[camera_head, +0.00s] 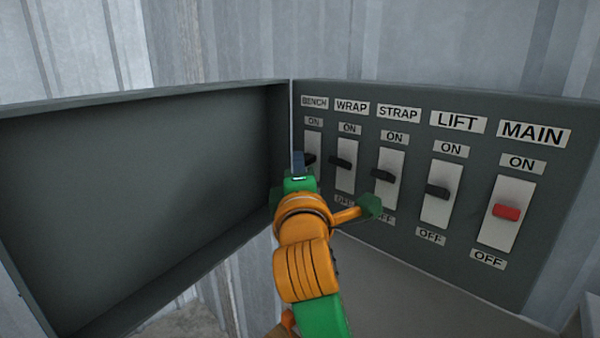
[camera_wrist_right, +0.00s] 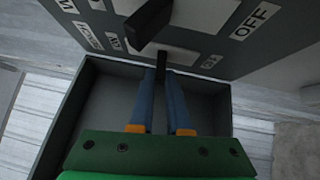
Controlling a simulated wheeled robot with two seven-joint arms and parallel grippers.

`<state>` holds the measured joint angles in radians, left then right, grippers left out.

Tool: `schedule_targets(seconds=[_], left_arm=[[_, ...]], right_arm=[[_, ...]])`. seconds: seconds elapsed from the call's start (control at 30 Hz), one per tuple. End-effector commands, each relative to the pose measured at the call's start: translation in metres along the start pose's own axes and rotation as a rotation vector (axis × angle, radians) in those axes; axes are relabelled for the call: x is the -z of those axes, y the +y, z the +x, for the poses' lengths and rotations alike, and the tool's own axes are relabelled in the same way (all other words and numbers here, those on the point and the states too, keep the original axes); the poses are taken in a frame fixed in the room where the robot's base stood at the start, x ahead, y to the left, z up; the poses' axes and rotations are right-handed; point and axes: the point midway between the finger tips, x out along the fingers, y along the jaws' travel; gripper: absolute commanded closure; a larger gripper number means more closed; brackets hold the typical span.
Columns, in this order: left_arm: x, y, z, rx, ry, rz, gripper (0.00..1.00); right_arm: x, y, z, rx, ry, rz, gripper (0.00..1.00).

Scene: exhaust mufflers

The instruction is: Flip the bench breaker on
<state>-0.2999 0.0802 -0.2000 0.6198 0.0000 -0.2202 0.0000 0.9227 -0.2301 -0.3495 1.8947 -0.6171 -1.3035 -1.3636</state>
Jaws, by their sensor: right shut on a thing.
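The bench breaker is the leftmost switch under the BENCH label (camera_head: 314,102), with a white plate and a black lever (camera_head: 311,159). My right gripper (camera_head: 298,163) is at this lever, in front of the left part of its plate. In the right wrist view, the two blue fingers (camera_wrist_right: 167,80) are shut on the dark lever (camera_wrist_right: 160,62) between their tips. The lower part of the bench plate is hidden by my gripper in the head view, and I cannot tell the lever's exact setting. My left gripper is not in view.
The wrap breaker (camera_head: 345,163) stands close to the right of my gripper, followed by the strap (camera_head: 387,178), lift (camera_head: 437,192) and red-levered main (camera_head: 506,211) breakers. The open panel door (camera_head: 140,190) stands to the left. Corrugated metal walls lie behind.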

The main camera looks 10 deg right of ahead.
Motion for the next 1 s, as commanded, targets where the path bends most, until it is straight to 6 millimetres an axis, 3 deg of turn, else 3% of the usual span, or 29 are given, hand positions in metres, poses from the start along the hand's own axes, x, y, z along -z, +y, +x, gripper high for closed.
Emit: schedule_targets(seconds=[0.5, 1.0], left_arm=[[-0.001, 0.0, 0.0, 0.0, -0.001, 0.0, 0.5], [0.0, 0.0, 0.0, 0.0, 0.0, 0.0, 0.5]], right_arm=[[-0.004, 0.021, 0.003, 0.305, -0.001, 0.31, 1.0], [-0.007, 0.027, 0.006, 0.44, -0.002, 0.44, 1.0]])
